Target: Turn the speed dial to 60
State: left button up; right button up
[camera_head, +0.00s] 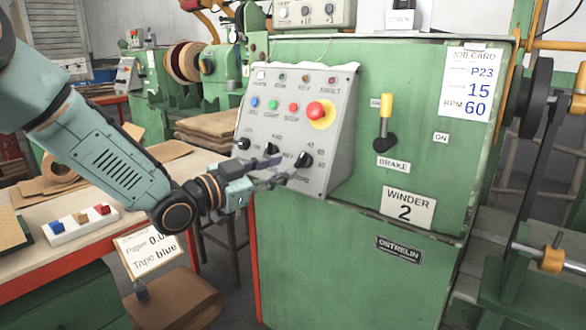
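The grey sloped control panel (340,150) on the green winder carries a row of black dials: a left one (244,143), a middle one (272,148) and a right one (304,159). Small marks surround the right dial, but they are too blurred to read, as is its pointer setting. Which dial is for speed cannot be read surely. My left gripper (284,170) reaches in from the left, just below the middle and right dials. Its two fingers are apart with nothing between them. Contact with the right dial cannot be told. My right gripper is out of view.
A red emergency button (316,110) and small coloured buttons sit above the dials. A yellow-handled brake lever (386,115) stands to the right. The job card (468,85) reads P23, 15, RPM 60. A bench (90,245) with a tray of coloured blocks lies left.

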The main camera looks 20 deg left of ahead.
aim_at(298, 161)
pick_arm(q)
jog(key=shift+b+x, duration=0.6)
jog(key=shift+x, duration=1.65)
jog(key=shift+s+r, duration=0.1)
grip_shut()
